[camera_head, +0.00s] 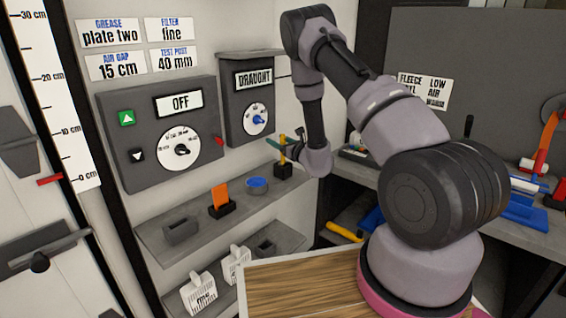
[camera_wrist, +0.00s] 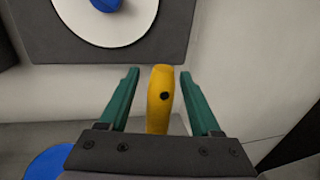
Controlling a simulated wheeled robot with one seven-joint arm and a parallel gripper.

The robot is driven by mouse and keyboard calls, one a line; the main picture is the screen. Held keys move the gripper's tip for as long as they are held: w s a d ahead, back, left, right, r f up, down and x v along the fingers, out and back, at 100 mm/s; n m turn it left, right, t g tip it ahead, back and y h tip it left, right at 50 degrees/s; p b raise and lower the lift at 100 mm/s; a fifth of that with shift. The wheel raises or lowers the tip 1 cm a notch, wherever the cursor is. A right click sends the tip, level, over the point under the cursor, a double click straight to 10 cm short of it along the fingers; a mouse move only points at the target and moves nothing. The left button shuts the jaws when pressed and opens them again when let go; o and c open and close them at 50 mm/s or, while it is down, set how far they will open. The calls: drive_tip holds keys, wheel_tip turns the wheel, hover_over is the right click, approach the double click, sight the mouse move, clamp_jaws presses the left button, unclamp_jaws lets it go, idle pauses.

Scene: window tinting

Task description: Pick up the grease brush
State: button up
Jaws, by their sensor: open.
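A yellow handle (camera_head: 282,152), which I take to be the grease brush, stands upright in a small black holder (camera_head: 283,171) at the right end of the upper shelf. Its bristles are not visible. My gripper (camera_head: 287,141) is at the handle's upper part. In the wrist view, the yellow handle (camera_wrist: 158,110), with a dark round hole, stands between the two green fingers of my gripper (camera_wrist: 159,74). The fingers are open, with a visible gap on each side of the handle.
The upper shelf (camera_head: 200,235) also carries a blue round dish (camera_head: 257,183), an orange piece in a black holder (camera_head: 221,200) and a grey box (camera_head: 181,231). The draught control box (camera_head: 248,98) is on the wall behind my gripper. A wooden board (camera_head: 300,290) is in front.

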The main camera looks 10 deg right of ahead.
clamp_jaws()
